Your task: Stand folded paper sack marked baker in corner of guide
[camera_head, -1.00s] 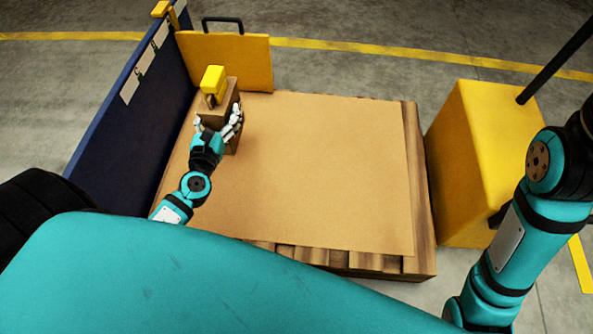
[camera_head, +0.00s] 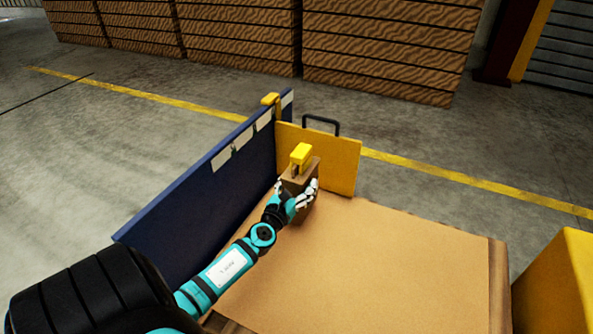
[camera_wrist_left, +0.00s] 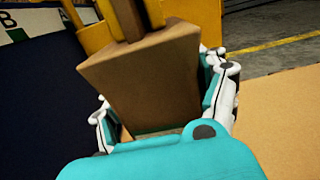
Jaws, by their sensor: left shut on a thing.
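A brown folded paper sack (camera_head: 302,180) with a yellow clip-like piece (camera_head: 301,155) on top stands upright near the corner of the guide. The guide has a long blue wall (camera_head: 205,200) on the left and a yellow wall (camera_head: 340,165) at the back. My left gripper (camera_head: 296,200) is shut on the sack, with fingers on both its sides. The left wrist view shows the sack (camera_wrist_left: 145,80) between the white and teal fingers (camera_wrist_left: 165,105). No marking on the sack can be read. Whether it touches the walls cannot be told. My right gripper is out of view.
The guide stands on a pallet covered by a tan sheet (camera_head: 370,260), clear to the right of the sack. A yellow block (camera_head: 560,285) stands at the right. Stacked wooden crates (camera_head: 390,45) line the far back beyond a yellow floor line.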

